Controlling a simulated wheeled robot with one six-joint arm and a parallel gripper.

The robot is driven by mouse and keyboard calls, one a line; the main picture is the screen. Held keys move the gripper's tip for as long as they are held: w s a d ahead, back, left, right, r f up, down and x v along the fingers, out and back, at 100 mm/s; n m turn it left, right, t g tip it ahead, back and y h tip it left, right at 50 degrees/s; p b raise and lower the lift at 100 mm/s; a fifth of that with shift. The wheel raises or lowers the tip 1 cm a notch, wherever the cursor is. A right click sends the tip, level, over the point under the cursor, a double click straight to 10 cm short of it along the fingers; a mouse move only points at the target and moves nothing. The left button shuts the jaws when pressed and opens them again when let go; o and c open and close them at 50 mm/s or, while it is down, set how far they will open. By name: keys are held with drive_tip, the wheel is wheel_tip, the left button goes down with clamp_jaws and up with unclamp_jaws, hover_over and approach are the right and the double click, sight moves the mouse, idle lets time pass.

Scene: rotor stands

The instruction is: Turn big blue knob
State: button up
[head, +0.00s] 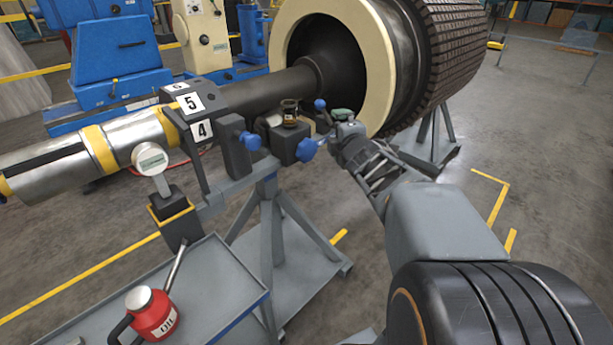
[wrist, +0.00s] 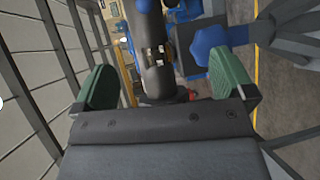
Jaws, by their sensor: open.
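In the head view a blue lobed knob (head: 305,149) sits on a dark block beside the grey stand, and a similar blue knob (head: 250,140) is on the clamp to its left. A small blue ball (head: 320,104) shows just above my gripper. I cannot tell for certain which knob is the larger. My gripper (head: 343,119) is right of the knobs, above the floor. In the wrist view my gripper (wrist: 165,78) is open, its green pads wide apart with nothing between them. A blue knob (wrist: 208,43) shows beyond the right pad.
A dark shaft (head: 262,90) runs into the cream-ringed rotor (head: 345,50) behind my gripper. A small dark jar (head: 289,112) stands on the block. A dial gauge (head: 150,158) and a red oil can (head: 152,314) are at lower left. Floor (head: 540,150) is clear at right.

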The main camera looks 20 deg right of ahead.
wheel_tip(320, 180, down, 5)
drive_tip(key=w+d+n+t+y+b, duration=0.1)
drive_tip(key=d+n+t+y+b, duration=0.1)
drive_tip(key=n+y+b, duration=0.45)
drive_tip(key=n+g+y+b, duration=0.1)
drive_tip(key=n+y+b, duration=0.25)
drive_tip(key=n, duration=0.75)
approach(311, 150)
drive_tip(key=x, duration=1.1)
drive_tip(key=shift+w+a+f+b, duration=0.1)
drive_tip(key=shift+w+a+b, duration=0.05)
drive_tip(key=shift+w+b, duration=0.15)
drive_tip(key=shift+s, duration=0.1)
drive_tip(key=shift+c, duration=0.5)
drive_tip(key=c, duration=0.8)
